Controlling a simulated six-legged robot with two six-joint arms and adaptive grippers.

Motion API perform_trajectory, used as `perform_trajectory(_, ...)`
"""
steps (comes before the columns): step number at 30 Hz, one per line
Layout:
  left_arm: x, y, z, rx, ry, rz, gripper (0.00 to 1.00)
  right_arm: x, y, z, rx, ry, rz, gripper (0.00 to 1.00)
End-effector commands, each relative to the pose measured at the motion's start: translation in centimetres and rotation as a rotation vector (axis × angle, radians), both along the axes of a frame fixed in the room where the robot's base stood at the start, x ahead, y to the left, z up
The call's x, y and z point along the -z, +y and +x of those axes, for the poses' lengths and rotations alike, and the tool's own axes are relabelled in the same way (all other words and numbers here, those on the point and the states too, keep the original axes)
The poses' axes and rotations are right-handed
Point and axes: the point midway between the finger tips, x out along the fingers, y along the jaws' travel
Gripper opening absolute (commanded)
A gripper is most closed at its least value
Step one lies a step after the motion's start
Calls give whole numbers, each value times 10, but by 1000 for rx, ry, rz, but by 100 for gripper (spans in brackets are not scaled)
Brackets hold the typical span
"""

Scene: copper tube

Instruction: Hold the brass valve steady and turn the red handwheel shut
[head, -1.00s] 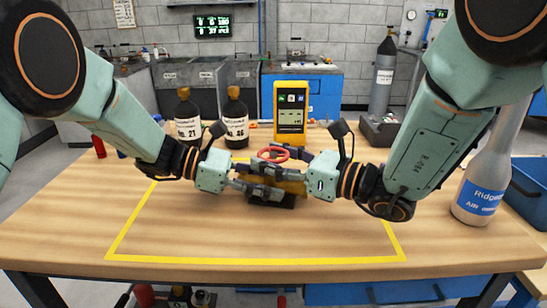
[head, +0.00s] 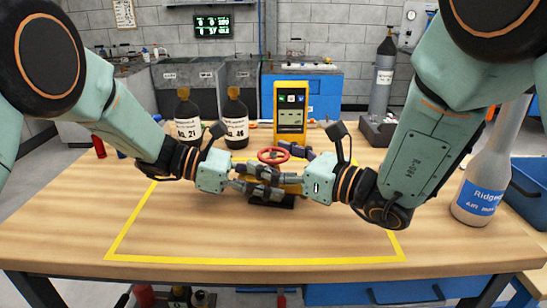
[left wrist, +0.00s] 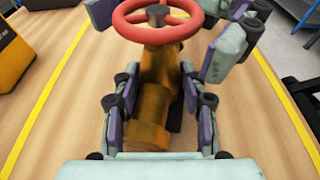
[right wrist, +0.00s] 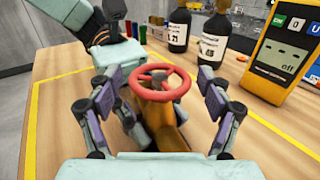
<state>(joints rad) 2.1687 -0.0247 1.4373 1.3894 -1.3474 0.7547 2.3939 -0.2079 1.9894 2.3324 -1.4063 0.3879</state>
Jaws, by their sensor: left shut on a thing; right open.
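The brass valve (head: 291,188) stands upright on a dark base in the middle of the table, with the red handwheel (head: 273,161) on top. My left gripper (head: 268,183) is shut on the valve body from the left; in the left wrist view its fingers (left wrist: 160,108) lie on both sides of the brass (left wrist: 152,85). My right gripper (head: 290,158) is open at handwheel height. In the right wrist view its fingers (right wrist: 161,95) stand apart on either side of the handwheel (right wrist: 160,97), with gaps visible. Whether either finger touches the rim cannot be told from the head view.
A yellow meter (head: 291,115) stands behind the valve, and two dark labelled bottles (head: 188,118) (head: 236,122) stand back left. A grey gas bottle (head: 478,180) stands at the right. The front table area inside the yellow tape (head: 255,261) is clear.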

Motion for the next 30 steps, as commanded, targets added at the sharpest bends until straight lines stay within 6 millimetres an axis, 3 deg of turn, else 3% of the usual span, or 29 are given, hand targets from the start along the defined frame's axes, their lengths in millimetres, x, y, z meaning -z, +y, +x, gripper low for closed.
perform_trajectory(8, -1, 0, 0, 0, -2, -1, 26, 0, -5, -2, 2, 2, 1, 79)
perform_trajectory(30, -1, 0, 0, 0, -1, -1, 26, -1, -81, -55, 5, 1, 6, 79)
